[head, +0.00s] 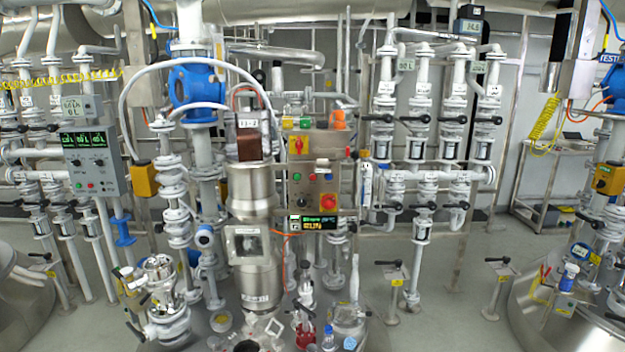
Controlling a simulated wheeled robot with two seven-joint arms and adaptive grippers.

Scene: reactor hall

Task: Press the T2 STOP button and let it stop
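No button label reading T2 STOP is legible at this size. A grey-beige control box (314,184) stands at the centre, with small coloured buttons and a larger red knob (328,201). A dark display (313,224) with green and yellow text sits just below it. A second grey panel (94,160) at the left has three green-lit displays, knobs and small coloured buttons along its lower part. I cannot tell which button is the T2 one. Neither of my grippers shows in the head view.
A steel column (253,190) stands left of the central box. White valves and pipes (420,130) fill the right and left. Glassware and a blue-capped bottle (328,338) crowd the bottom centre. Grey floor (445,320) is open at lower right between valve posts.

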